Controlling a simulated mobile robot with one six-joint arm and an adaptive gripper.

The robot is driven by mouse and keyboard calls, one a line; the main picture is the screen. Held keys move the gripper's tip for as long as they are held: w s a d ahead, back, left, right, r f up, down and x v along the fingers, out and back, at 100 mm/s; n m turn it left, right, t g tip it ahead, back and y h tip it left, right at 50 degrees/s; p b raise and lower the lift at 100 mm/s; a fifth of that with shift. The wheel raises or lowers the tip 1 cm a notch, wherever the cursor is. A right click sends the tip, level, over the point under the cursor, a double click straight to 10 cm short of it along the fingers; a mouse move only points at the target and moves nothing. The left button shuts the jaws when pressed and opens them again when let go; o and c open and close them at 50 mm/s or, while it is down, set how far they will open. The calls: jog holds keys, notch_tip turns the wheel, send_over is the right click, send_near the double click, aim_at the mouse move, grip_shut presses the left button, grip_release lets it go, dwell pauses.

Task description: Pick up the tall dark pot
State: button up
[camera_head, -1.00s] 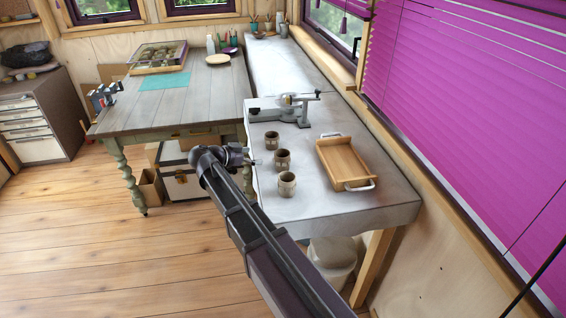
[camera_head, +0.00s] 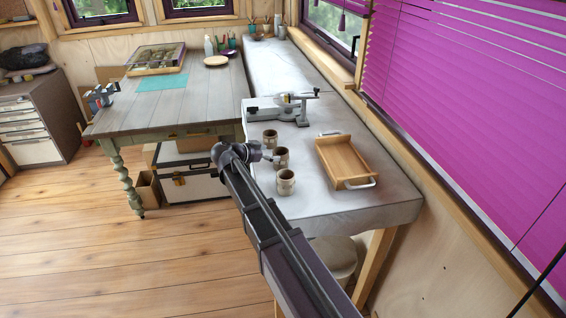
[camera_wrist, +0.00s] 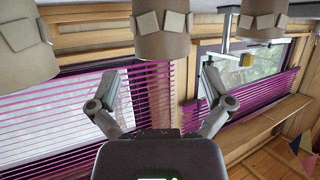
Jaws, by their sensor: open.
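Three brownish pots stand in a row on the grey worktop: a back pot (camera_head: 270,138), a middle pot (camera_head: 281,157) and a front pot (camera_head: 286,181). The front one looks lightest. I cannot tell for certain which is tallest. My gripper (camera_head: 268,155) is just left of the middle pot, at about its height. The wrist view is upside down. There my gripper (camera_wrist: 160,72) is open and empty, its fingers spread. The middle pot (camera_wrist: 162,35), with pale square patches, is beyond and between them, apparently untouched. The front pot (camera_wrist: 22,40) and back pot (camera_wrist: 262,20) flank it.
A wooden tray (camera_head: 322,148) with metal handles lies right of the pots. A balance scale (camera_head: 300,108) stands behind them. The worktop (camera_head: 335,206) has free room in front. A wooden table (camera_head: 120,115) stands at the left, and purple blinds (camera_head: 470,120) at the right.

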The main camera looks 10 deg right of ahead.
aim_at(286, 152)
jog(key=shift+f+b+x, duration=0.2)
jog(key=shift+b+x, duration=0.8)
jog(key=shift+x, duration=1)
jog(key=shift+w+d+f, duration=0.15)
jog(key=shift+w+d, duration=0.15)
jog(key=shift+d, duration=0.1)
jog(key=c, duration=1.1)
notch_tip(286, 152, up, 10)
jog(key=p, duration=0.9)
jog(key=shift+p, duration=0.4)
